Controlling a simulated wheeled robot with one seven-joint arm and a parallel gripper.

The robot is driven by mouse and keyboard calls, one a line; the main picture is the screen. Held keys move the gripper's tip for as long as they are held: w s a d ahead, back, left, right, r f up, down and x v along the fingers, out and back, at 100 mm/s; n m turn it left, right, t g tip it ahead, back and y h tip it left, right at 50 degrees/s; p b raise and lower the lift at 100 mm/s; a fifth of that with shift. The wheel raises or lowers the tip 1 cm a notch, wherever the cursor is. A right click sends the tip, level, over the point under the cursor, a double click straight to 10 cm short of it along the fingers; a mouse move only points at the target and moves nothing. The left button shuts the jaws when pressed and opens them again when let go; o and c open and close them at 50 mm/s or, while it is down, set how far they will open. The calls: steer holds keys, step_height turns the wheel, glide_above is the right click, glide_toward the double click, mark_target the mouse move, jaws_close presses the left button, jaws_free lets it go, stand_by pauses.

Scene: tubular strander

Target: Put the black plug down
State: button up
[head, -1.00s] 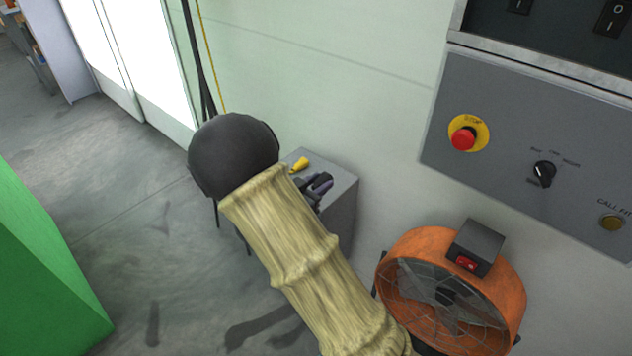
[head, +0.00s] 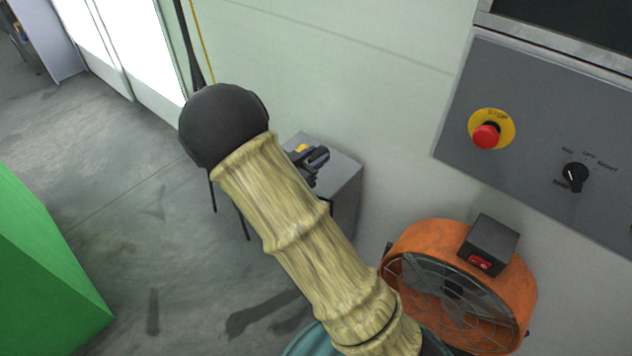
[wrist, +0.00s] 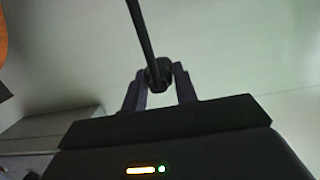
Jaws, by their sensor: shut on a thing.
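My gripper (wrist: 159,82) is shut on the black plug (wrist: 158,70) in the wrist view. The plug sits between the two fingertips, and a dark cable runs up from it. In the head view my gripper (head: 314,160) shows small, beyond my arm, in front of the top of a grey box (head: 345,178). The plug cannot be made out clearly there. Whether it touches the box top cannot be told.
A yellow object (head: 302,148) lies on the grey box, partly hidden by my gripper. An orange fan (head: 515,275) stands to the right, below a control panel with a red stop button (head: 485,136). A green block (head: 40,270) is at left. The pale wall is close behind.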

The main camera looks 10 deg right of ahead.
steer(key=f, duration=0.5)
steer(key=shift+w+a+b, duration=0.15)
steer(key=shift+a+b, duration=0.05)
steer(key=shift+b, duration=0.1)
steer(key=shift+f+b, duration=0.3)
steer(key=shift+f, duration=1.6)
steer(key=shift+f, duration=0.4)
steer(key=o, duration=1)
